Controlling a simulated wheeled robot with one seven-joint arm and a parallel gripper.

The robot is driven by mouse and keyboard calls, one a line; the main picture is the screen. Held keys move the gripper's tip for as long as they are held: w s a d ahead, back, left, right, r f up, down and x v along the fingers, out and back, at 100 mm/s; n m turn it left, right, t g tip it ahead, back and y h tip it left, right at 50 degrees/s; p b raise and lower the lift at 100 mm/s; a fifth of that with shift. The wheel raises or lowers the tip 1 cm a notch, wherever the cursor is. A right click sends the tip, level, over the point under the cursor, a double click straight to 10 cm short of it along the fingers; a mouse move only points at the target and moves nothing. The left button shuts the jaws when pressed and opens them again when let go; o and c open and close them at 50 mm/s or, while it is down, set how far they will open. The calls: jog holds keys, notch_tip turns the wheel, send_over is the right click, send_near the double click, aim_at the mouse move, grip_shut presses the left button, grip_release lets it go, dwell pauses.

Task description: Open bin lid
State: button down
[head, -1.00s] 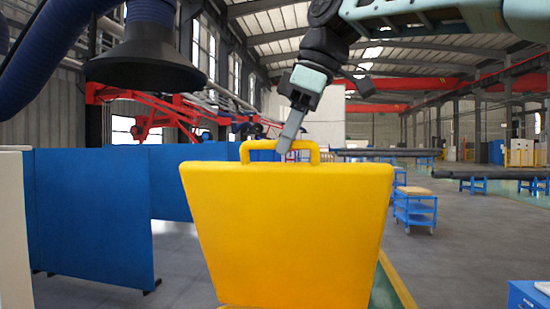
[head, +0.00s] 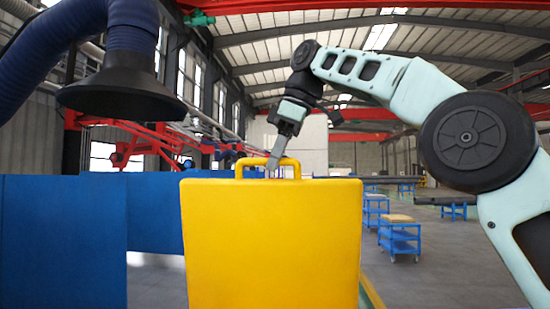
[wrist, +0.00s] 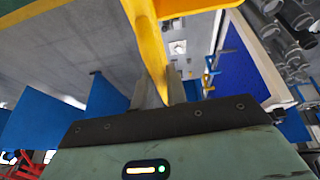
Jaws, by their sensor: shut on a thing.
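The yellow bin lid (head: 270,245) stands raised and close to upright in the head view, its broad flat face toward me. Its yellow loop handle (head: 268,160) is at the top edge. My gripper (head: 271,172) comes down from above right and is shut on the handle. In the wrist view, the two fingers of my gripper (wrist: 160,88) lie on either side of the yellow handle bar (wrist: 150,45). The bin below the lid is out of the frame or hidden.
Blue panels (head: 60,240) stand at the left, behind the lid. A dark extraction hood (head: 122,97) on a blue hose hangs at the upper left. Blue carts (head: 399,240) stand on the open floor at the right.

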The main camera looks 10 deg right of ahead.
jog(key=shift+w+d+f, duration=0.2)
jog(key=shift+f, duration=0.25)
jog(key=c, duration=1.4)
grip_release()
jog(key=shift+w, duration=0.2)
jog(key=shift+s+r, duration=0.15)
jog(key=shift+r, duration=0.55)
jog(key=shift+v, duration=0.95)
jog(key=s+d+b, duration=0.3)
jog(key=s+d, duration=0.3)
jog(key=d, duration=0.5)
jog(key=shift+b, duration=0.35)
